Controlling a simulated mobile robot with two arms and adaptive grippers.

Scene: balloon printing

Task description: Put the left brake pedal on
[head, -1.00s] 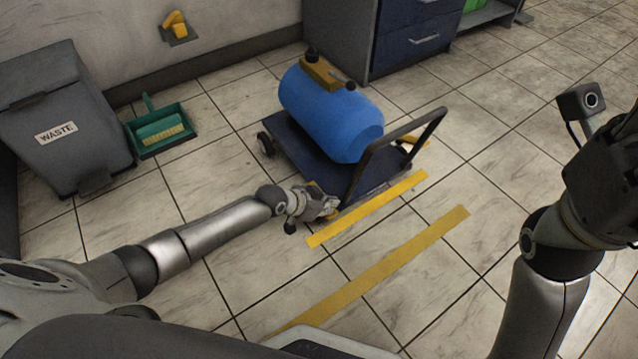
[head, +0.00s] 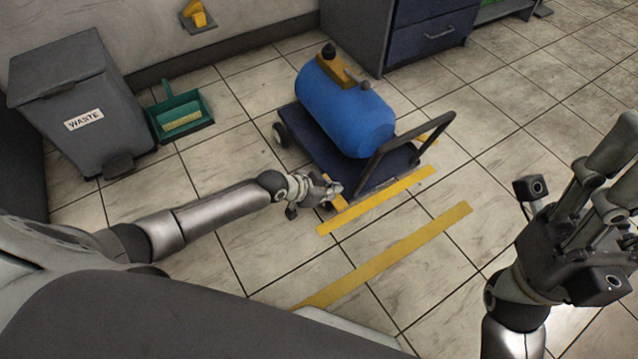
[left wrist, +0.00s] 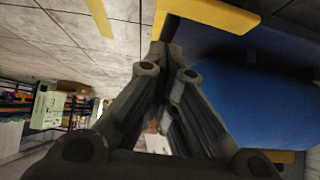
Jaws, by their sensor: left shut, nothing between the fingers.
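The blue cart (head: 316,154) stands on the tiled floor with a dark push handle (head: 402,145) at its near right end. A yellow pedal (head: 335,199) shows at the cart's near left corner, partly hidden by my left gripper (head: 333,189). This gripper is low beside that corner, shut and empty. In the left wrist view its fingers (left wrist: 158,58) meet close to a yellow part (left wrist: 207,11) that looks like the pedal; I cannot tell whether they touch. My right gripper (head: 622,165) is raised at the right, away from the cart, with its fingers apart.
A blue tank (head: 343,105) lies on the cart. Another yellow piece (head: 427,134) shows by the cart's right side. Yellow floor strips (head: 388,256) lie in front. A waste bin (head: 75,95), green dustpan (head: 181,117) and drawer cabinet (head: 432,36) stand behind. Floor at the right is clear.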

